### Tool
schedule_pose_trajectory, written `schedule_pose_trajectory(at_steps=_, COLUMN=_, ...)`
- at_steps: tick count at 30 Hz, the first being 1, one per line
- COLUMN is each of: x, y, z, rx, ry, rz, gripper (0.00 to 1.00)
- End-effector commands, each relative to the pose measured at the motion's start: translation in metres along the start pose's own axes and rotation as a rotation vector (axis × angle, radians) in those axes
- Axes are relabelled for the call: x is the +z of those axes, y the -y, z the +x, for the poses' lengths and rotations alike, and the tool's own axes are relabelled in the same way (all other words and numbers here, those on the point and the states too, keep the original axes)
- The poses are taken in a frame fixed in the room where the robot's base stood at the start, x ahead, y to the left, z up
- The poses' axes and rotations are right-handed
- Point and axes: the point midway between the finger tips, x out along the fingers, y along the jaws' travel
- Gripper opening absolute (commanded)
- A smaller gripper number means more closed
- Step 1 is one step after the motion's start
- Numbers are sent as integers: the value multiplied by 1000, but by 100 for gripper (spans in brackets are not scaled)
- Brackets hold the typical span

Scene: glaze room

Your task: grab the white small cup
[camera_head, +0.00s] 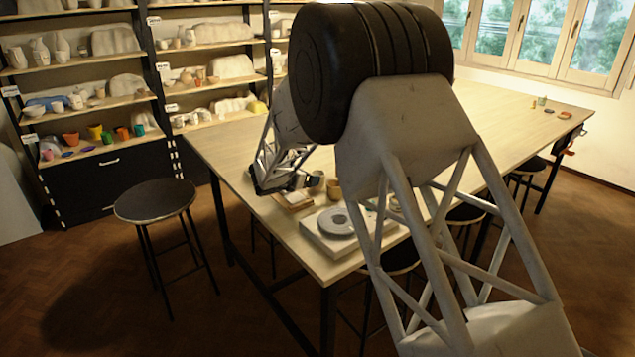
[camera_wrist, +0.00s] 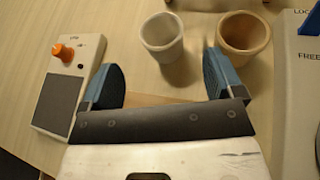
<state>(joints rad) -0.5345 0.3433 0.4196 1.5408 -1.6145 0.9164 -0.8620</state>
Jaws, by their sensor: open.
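The white small cup (camera_wrist: 162,38) stands upright on the table in the wrist view, its open mouth showing. My gripper (camera_wrist: 162,70) is open, with a blue-padded finger on each side and nothing between them. The cup is just beyond the fingertips, roughly centred between them and nearer the right finger; I cannot tell the exact gap. In the head view my gripper (camera_head: 290,174) is low over the near left part of the table, and I cannot make out the white cup clearly there.
A brown cup (camera_wrist: 243,36) stands close right of the white cup. A control box with an orange knob (camera_wrist: 66,88) lies by the left finger. A pale device (camera_wrist: 297,90) is at the right. The wooden table (camera_head: 490,110) is mostly clear farther back; a stool (camera_head: 155,201) stands left.

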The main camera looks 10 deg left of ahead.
Motion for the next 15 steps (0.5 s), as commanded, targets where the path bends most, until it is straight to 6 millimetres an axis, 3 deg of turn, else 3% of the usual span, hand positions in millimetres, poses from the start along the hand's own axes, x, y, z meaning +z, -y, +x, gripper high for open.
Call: schedule_pose_trajectory(at_steps=15, x=0, y=0, z=26, rx=0, ry=0, rz=0, gripper=87)
